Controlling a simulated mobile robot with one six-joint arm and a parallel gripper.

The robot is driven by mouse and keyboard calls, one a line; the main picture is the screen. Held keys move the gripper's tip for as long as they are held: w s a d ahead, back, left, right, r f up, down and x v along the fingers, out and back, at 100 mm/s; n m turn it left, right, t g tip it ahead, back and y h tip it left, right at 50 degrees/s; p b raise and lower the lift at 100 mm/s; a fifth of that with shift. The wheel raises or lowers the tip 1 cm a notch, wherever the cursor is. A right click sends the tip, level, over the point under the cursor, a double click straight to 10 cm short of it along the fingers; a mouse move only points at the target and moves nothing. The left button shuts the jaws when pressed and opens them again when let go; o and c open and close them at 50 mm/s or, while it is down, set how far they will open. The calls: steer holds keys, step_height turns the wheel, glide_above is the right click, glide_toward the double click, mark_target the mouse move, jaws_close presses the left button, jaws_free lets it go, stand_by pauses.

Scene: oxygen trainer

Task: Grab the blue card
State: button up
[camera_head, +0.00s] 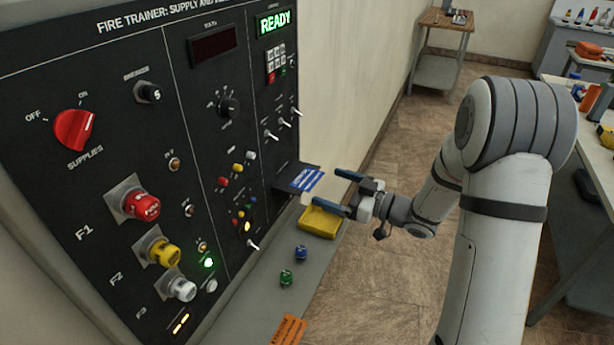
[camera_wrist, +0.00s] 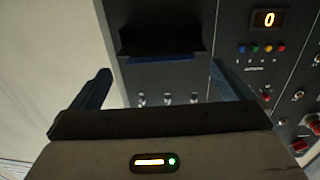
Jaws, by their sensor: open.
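The blue card (camera_head: 306,179) with pale stripes sticks out of a dark card slot (camera_head: 283,177) low on the right side of the black panel. In the wrist view a thin dark blue strip (camera_wrist: 163,58), probably the card's edge, shows under a dark block. My gripper (camera_head: 322,187) is open, with its dark blue fingers spread just right of the card in the head view. In the wrist view the fingers of my gripper (camera_wrist: 160,70) stand on both sides of the strip, with nothing between them. I cannot tell whether either finger touches the card.
The panel (camera_head: 150,110) carries knobs, switches and lamps, with a lit READY display (camera_head: 275,21). A yellow box (camera_head: 320,222), a blue knob (camera_head: 301,252) and a green knob (camera_head: 286,277) sit on the grey ledge (camera_head: 262,290) below.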

mark_target(308, 179)
steer(key=x, duration=0.2)
steer(key=shift+w+a, duration=0.15)
steer(key=shift+a, duration=0.1)
steer(key=shift+c, duration=0.6)
